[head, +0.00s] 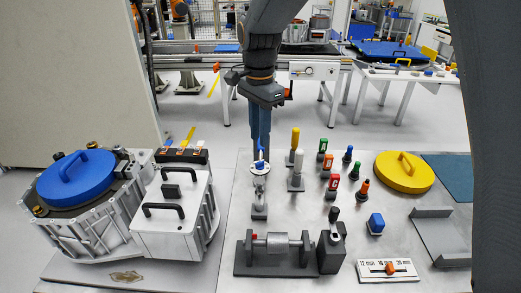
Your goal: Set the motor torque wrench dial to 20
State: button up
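A white plate (388,270) with printed mm marks and an orange pointer knob (390,268) lies at the front right of the table. The knob is near the middle of the marks; the exact reading is too small to be sure. I cannot tell whether this plate is the torque wrench dial, and no thing is clearly labelled as a torque wrench. My gripper (261,148) points down at the back middle of the table, above or at a small grey stand (259,211) with a pale upper part. Its blue fingers look close together, seen edge-on. Contact there is unclear.
The stator housing (95,225) with a blue lid (76,177) and a white handled cover (175,217) fill the left. A grey roller fixture (277,262) stands front middle. Several coloured upright tools stand behind it. A yellow disc (404,173) and grey channel (441,236) lie right.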

aim_at(260, 162)
jog(key=shift+f+b, duration=3.15)
jog(key=shift+f, duration=0.65)
jog(key=shift+r, duration=0.15)
jog(key=shift+p, duration=0.4)
jog(key=shift+f, duration=0.2)
jog(key=shift+c, duration=0.2)
